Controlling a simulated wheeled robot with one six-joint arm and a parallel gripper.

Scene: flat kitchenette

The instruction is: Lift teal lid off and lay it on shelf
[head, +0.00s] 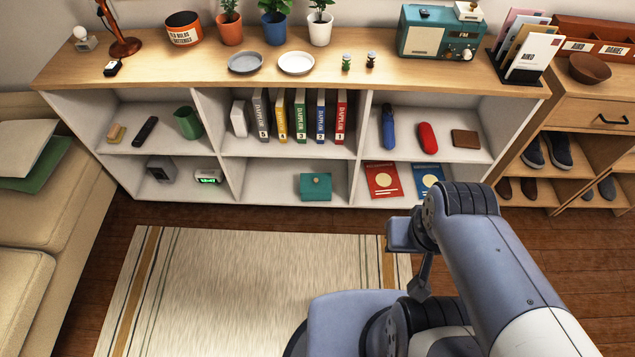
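A small teal box (315,192) sits in the lower middle compartment of the white shelf unit (270,196), towards that compartment's right side. Its teal top (315,179) appears to be the lid and looks closed, with a small light spot near the front. My gripper (420,292) hangs below my bent arm at lower right, over the floor and the rug's right edge. It is apart from the box, and its fingers are too small and partly hidden to show whether they are open. I see nothing held in it.
The compartment floor left of the box is bare. Books (300,118) fill much of the compartment above. A striped rug (240,285) lies in front; a sofa (50,220) stands left.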

